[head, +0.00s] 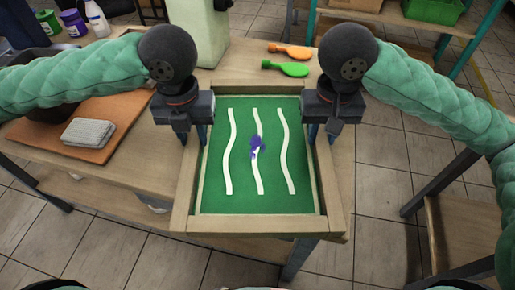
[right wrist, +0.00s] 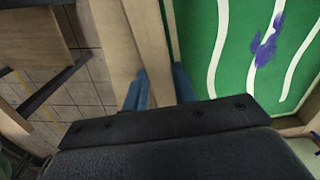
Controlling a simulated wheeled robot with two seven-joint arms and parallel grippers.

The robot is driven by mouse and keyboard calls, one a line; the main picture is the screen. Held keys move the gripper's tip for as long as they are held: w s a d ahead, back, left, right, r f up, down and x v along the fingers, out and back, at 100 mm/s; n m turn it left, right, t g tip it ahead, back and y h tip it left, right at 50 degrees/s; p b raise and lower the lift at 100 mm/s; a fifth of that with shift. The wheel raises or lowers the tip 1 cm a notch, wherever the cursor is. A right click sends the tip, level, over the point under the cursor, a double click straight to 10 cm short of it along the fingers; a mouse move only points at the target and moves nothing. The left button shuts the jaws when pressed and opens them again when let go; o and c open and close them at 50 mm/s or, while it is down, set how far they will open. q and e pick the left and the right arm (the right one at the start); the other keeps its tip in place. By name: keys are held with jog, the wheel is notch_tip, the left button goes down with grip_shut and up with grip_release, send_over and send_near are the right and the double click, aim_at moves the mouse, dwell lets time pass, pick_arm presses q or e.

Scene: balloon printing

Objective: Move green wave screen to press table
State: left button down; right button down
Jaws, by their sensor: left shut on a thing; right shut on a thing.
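The green wave screen (head: 270,185) is a green panel with three white wavy stripes in a light wooden frame. A purple smear marks its middle stripe. My left gripper (head: 197,135) is shut on the frame's left side, toward the far end. My right gripper (head: 322,130) is shut on the frame's right side, at about the same height. In the right wrist view, the blue fingertips (right wrist: 155,90) straddle the wooden rail beside the green screen (right wrist: 225,50). The screen's near end reaches past the wooden table's (head: 110,185) front edge. I cannot tell whether it touches the table.
An orange squeegee (head: 292,51) and a green squeegee (head: 287,68) lie beyond the screen. A grey sponge (head: 88,133) rests on a brown board (head: 110,108) at left. Bottles and jars stand at the back left. A green crate (head: 434,10) is on a shelf at back right. Tiled floor is open in front.

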pick_arm(q)
jog(key=shift+a+f, duration=0.1)
jog(key=shift+f, duration=0.25)
pick_arm(e)
jog(key=shift+d+f, duration=0.1)
jog(key=shift+f, duration=0.25)
pick_arm(q)
jog(key=c, duration=1.1)
grip_release()
jog(key=shift+r, duration=0.1)
pick_arm(e)
jog(key=c, duration=1.1)
grip_release()
jog(key=shift+r, duration=0.1)
pick_arm(q)
jog(key=shift+r, duration=0.1)
jog(key=shift+r, duration=5.9)
pick_arm(e)
jog(key=shift+r, duration=6.05)
